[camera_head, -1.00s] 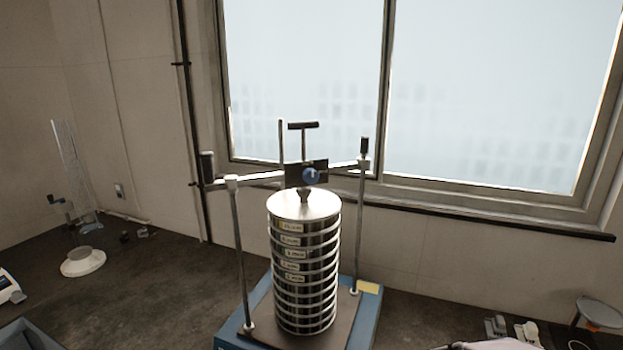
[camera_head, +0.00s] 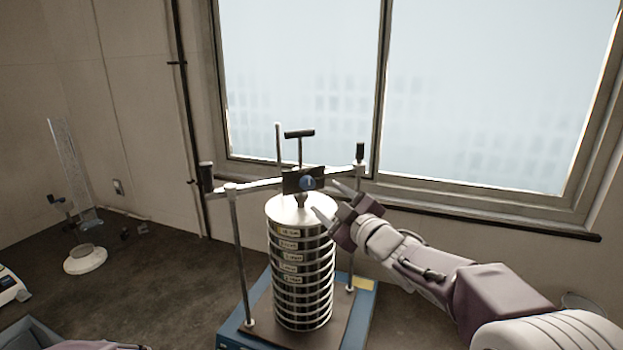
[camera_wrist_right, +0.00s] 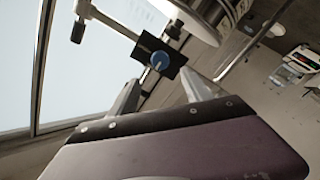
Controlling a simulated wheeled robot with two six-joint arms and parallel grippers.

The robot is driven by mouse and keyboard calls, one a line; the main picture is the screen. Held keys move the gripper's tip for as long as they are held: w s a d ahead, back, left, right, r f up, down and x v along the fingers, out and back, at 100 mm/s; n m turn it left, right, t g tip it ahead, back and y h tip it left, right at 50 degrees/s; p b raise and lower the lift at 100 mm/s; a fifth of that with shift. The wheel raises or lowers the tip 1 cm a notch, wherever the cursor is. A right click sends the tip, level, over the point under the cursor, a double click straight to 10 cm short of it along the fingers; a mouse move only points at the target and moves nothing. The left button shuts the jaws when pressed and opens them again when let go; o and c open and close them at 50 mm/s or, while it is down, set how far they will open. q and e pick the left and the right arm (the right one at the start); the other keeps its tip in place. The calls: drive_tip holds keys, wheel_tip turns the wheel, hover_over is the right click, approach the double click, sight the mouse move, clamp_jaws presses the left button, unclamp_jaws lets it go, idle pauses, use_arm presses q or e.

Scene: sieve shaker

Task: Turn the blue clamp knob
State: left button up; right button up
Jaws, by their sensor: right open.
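The blue clamp knob (camera_head: 307,183) sits on a black plate (camera_head: 291,181) at the middle of the clamp bar, above the stack of sieves (camera_head: 302,265). In the right wrist view the knob (camera_wrist_right: 160,61) is ahead of the fingers, a little above the space between them. My right gripper (camera_head: 325,200) is open and empty, just right of the knob, with its fingers apart and not visibly touching it. Its fingers also show in the right wrist view (camera_wrist_right: 163,92). My left gripper is not in view.
The shaker's blue base (camera_head: 237,330) stands on the dark counter. Upright rods (camera_head: 238,255) flank the stack, and a black T-handle (camera_head: 299,134) rises above the bar. A white-based stand (camera_head: 85,261) is at the left. The window is behind.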

sight(309, 185)
drive_tip(key=p+x, duration=0.4)
drive_tip(key=x, duration=0.4)
drive_tip(key=shift+w, duration=0.25)
drive_tip(key=shift+w+a+f, duration=0.15)
drive_tip(key=shift+w, duration=0.2)
clamp_jaws()
